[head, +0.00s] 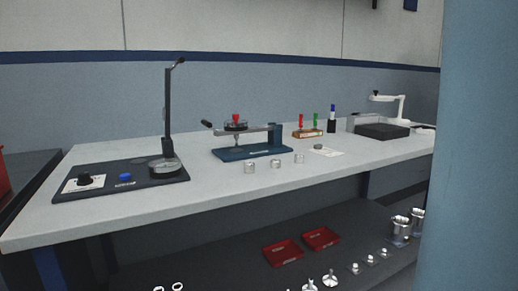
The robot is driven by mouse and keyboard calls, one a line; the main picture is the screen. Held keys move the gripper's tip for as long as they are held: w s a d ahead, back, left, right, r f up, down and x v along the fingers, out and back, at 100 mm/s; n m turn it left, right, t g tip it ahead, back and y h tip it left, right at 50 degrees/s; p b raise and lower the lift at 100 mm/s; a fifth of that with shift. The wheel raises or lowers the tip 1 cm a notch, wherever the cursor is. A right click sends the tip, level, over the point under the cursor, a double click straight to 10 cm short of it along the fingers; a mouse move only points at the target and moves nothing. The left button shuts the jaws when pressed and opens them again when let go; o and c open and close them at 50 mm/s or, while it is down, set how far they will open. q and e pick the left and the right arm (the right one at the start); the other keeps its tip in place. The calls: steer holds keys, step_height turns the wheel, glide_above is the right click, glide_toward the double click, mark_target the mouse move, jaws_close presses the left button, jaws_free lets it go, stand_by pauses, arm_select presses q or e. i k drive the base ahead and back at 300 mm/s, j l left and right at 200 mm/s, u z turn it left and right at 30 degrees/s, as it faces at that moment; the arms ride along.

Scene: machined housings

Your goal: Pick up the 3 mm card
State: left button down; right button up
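I cannot make out a card marked 3 mm at this size. A white sheet or card (327,152) lies on the bench right of the middle, with a small grey round piece (318,147) on it. Another white card or label (84,182) lies on the dark plate at the left, around a black knob. Any print on either is too small to read. Neither of my grippers is in view.
The grey bench (220,186) holds a dark plate with an upright stand (168,115), a blue press-like fixture (250,152), several small metal rings (276,164) and a rack (307,134). Red trays (283,252) lie below. A blue vertical surface (480,150) blocks the right.

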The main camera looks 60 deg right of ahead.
mark_target(318, 149)
steer(key=z, duration=2.3)
steer(key=l+u, duration=0.1)
steer(key=u, duration=0.35)
steer(key=i+l+u, duration=0.1)
steer(key=u, duration=0.4)
steer(key=l+u, duration=0.1)
steer(key=u, duration=0.35)
steer(key=l+u, duration=0.1)
steer(key=u, duration=0.4)
steer(key=k+l+u, duration=0.2)
steer(key=l+u, duration=0.2)
steer(key=l, duration=0.3)
steer(key=k+l+u, duration=0.35)
steer(key=l, duration=0.3)
steer(key=k+l+u, duration=0.4)
steer(key=l, duration=0.15)
steer(key=k+l+u, duration=0.4)
steer(key=l, duration=0.05)
